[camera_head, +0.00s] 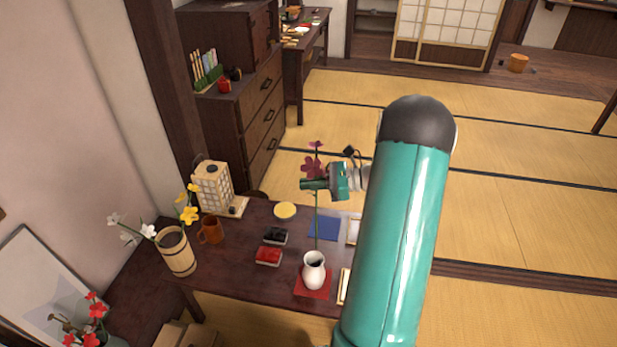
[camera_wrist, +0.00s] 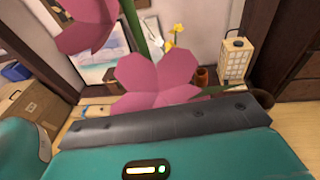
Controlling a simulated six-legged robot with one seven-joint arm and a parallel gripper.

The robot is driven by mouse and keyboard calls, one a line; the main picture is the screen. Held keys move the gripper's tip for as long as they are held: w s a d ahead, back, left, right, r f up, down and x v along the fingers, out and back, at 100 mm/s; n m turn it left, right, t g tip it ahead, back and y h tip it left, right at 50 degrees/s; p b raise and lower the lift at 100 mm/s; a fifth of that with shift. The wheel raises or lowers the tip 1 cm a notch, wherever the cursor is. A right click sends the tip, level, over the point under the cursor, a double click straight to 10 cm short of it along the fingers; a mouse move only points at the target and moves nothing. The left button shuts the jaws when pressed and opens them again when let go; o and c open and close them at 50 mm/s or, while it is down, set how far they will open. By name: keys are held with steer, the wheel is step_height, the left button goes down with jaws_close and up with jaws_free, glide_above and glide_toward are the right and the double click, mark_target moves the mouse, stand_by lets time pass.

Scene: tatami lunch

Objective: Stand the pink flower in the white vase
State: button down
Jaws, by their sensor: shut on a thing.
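The pink flower (camera_head: 312,166) is upright in the head view, its blossom just above my gripper (camera_head: 314,184). My gripper is shut on its green stem, which hangs below the jaws toward the white vase (camera_head: 314,272). The stem's lower end meets the vase mouth in the picture; I cannot tell whether it is inside or only in line with it. The vase stands upright on a red mat (camera_head: 312,292) on the dark table (camera_head: 225,274). In the wrist view large pink petals (camera_wrist: 157,80) and part of the stem fill the space beyond the jaw.
A blue sheet (camera_head: 325,227), a red box (camera_head: 268,256), a dark box (camera_head: 275,235) and a yellow disc (camera_head: 285,210) lie near the vase. A brown mug (camera_head: 211,230), a lantern (camera_head: 213,187) and a wooden bucket of flowers (camera_head: 177,252) stand to the left.

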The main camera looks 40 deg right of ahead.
step_height(320, 180, down, 14)
stand_by(1.6)
steer(key=shift+w, duration=0.1)
steer(key=c, duration=1.5)
jaws_free()
steer(key=v, duration=1.3)
steer(key=shift+s+d+r, duration=0.15)
steer(key=shift+s+d, duration=0.1)
steer(key=shift+s, duration=0.05)
